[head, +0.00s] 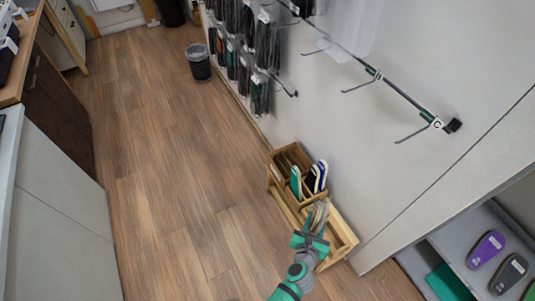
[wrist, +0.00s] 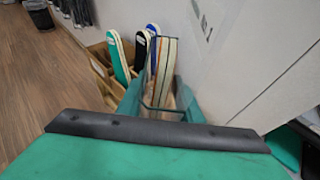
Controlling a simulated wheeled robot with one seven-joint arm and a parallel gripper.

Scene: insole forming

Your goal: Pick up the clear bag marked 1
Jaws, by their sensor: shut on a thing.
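My gripper (head: 313,240) is at the low wooden rack on the floor by the wall. In the wrist view its two green fingers (wrist: 160,106) are shut on what looks like a clear bag (wrist: 166,62) with pale, dark-edged insoles in it. The bag stands upright between the fingers and also shows just beyond the gripper in the head view (head: 319,214). I cannot read a mark on it. Its lower end is partly hidden by the gripper.
Wall hooks (head: 360,85) and hanging packs (head: 266,42) are above. A shelf with insoles (head: 486,249) is at right. The wooden floor (head: 170,170) at left is clear.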

